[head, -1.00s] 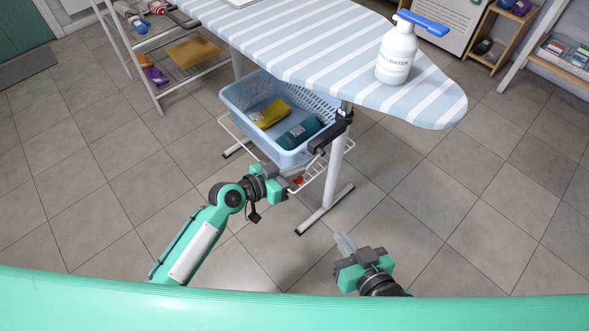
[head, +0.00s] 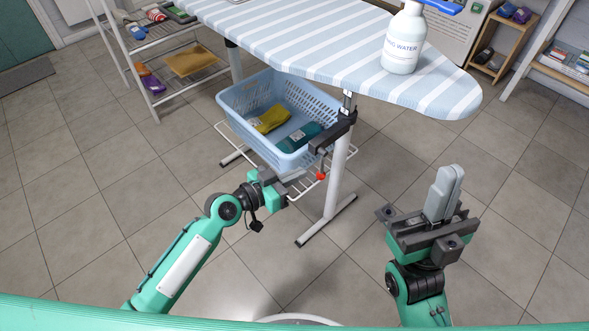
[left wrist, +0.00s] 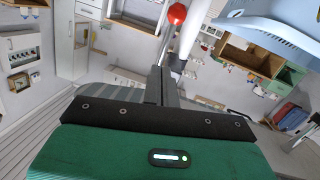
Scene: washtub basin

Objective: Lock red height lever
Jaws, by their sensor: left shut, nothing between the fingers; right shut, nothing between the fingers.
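The red lever knob (head: 320,176) hangs at the end of a short dark lever under the black clamp (head: 335,133) on the ironing board's white leg. It also shows in the left wrist view as a red ball (left wrist: 177,13) at the top, beyond the fingers. My left gripper (head: 296,178) is shut and empty, just left of the knob and apart from it in the head view, by the front of the basket. Its fingers (left wrist: 162,82) point toward the lever in the left wrist view. My right gripper (head: 445,187) is shut and empty, right of the leg, pointing up.
The striped ironing board (head: 300,40) spans above, with a water bottle (head: 404,40) on it. A blue basket (head: 240,100) holding yellow and teal items sits on a white wire shelf (head: 226,133) beside my left gripper.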

